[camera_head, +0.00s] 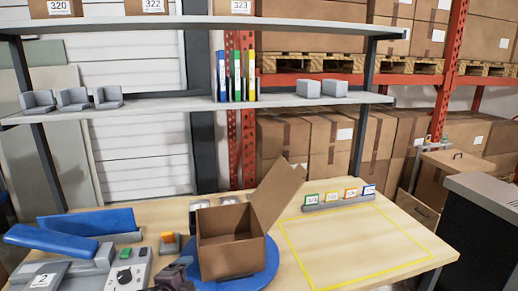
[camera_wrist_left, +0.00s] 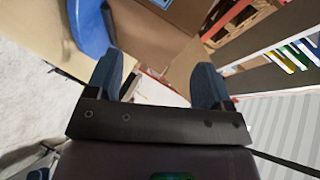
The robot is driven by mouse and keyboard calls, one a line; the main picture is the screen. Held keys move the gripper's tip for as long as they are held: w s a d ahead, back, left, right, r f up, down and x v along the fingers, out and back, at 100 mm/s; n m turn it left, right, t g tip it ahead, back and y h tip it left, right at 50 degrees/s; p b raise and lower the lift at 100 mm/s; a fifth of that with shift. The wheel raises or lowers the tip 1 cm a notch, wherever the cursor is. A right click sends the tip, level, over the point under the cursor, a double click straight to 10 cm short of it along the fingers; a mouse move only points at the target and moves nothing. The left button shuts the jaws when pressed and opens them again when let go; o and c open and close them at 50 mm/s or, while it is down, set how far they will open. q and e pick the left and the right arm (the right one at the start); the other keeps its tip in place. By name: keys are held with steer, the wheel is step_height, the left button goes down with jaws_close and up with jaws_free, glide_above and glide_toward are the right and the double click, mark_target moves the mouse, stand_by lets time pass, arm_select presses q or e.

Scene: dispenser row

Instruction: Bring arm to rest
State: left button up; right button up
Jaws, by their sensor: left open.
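My left gripper (camera_head: 174,276) shows as a dark shape at the bottom edge of the head view, just left of the open cardboard box (camera_head: 228,258). In the left wrist view its two blue-grey fingers (camera_wrist_left: 157,82) stand wide apart with nothing between them. Cardboard surfaces show beyond the fingers. The box stands on a blue round plate (camera_head: 268,280) with one flap raised. My right gripper is not in view.
A grey device with knobs (camera_head: 125,275) and blue parts (camera_head: 88,222) fill the table's left. A yellow-outlined area (camera_head: 350,245) on the right is clear. Small coloured cards (camera_head: 340,197) stand behind it. Shelves (camera_head: 170,106) hold grey bins and coloured binders (camera_head: 236,77).

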arm_select(q)
steer(key=s+a+f+n+y, duration=0.1)
steer(key=s+a+f+n, duration=0.2)
steer(key=s, duration=0.6)
steer(key=s+a+f+n+g+y, duration=0.1)
steer(key=s+a+f+n, duration=0.2)
steer(key=s+f+n, duration=0.4)
steer(key=s+a+f+n+g+y, duration=0.1)
steer(key=s+a+f+n, duration=0.2)
steer(key=s, duration=0.8)
step_height(320, 180, down, 2)
steer(key=n, duration=0.4)
steer(key=shift+a+f+y, duration=0.25)
steer(key=shift+a+y, duration=0.05)
steer(key=shift+y, duration=0.1)
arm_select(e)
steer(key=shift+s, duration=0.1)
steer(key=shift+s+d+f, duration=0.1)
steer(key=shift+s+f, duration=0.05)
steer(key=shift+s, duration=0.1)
